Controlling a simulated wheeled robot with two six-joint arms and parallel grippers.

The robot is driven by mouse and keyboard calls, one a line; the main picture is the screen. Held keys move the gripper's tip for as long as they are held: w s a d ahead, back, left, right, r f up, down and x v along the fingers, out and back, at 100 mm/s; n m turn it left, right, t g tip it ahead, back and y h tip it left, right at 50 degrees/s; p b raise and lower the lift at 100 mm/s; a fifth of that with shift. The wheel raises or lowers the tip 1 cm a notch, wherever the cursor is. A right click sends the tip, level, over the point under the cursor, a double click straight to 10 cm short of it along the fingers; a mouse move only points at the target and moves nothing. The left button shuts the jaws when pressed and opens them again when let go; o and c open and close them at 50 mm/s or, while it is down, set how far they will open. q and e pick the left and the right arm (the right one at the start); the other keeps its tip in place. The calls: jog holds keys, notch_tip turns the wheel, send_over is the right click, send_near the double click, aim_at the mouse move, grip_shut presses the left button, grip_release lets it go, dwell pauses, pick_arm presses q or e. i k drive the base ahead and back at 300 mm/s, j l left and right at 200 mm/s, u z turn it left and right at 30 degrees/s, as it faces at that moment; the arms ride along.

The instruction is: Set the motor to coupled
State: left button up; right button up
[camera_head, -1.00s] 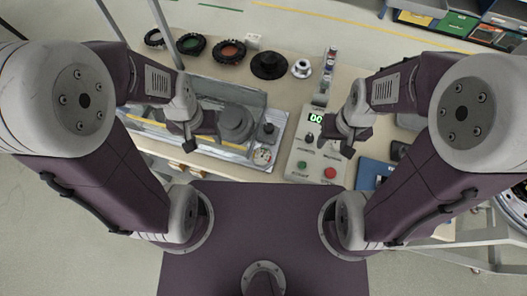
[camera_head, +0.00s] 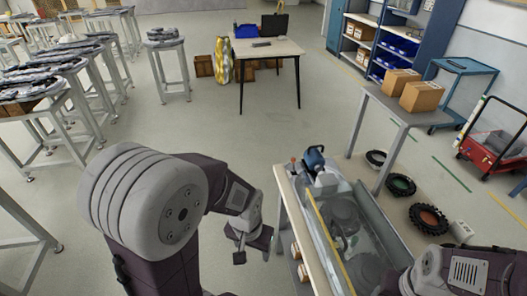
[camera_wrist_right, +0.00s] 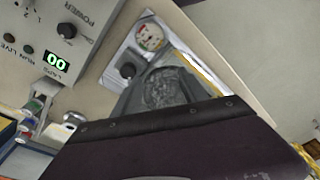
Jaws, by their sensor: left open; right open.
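The blue motor (camera_head: 315,160) sits at the far end of a long machine with a clear cover (camera_head: 335,205), near the table's far left edge. Its coupling is too small to make out. My left gripper (camera_head: 248,243) is open and empty, left of the table and apart from the motor. My right gripper (camera_head: 393,284) shows only in part at the bottom right, low over the machine's near end; it is open.
A grey stand with cardboard boxes (camera_head: 420,97) rises behind. Open floor lies left of the table. Stools and a far table stand beyond.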

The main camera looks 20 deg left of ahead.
aim_at(313, 160)
jog(key=u, duration=0.3)
jog(key=i+j+z, duration=0.65)
jog(key=z, duration=0.2)
jog(key=i+j+z, duration=0.15)
jog(key=j+z, duration=0.3)
jog(key=j, duration=0.2)
jog(key=i+j+z, duration=0.1)
jog(key=j+z, duration=0.75)
jog(key=j, duration=0.3)
jog(key=k+j+z, duration=0.1)
jog(key=j+z, duration=0.35)
jog(key=j, duration=0.2)
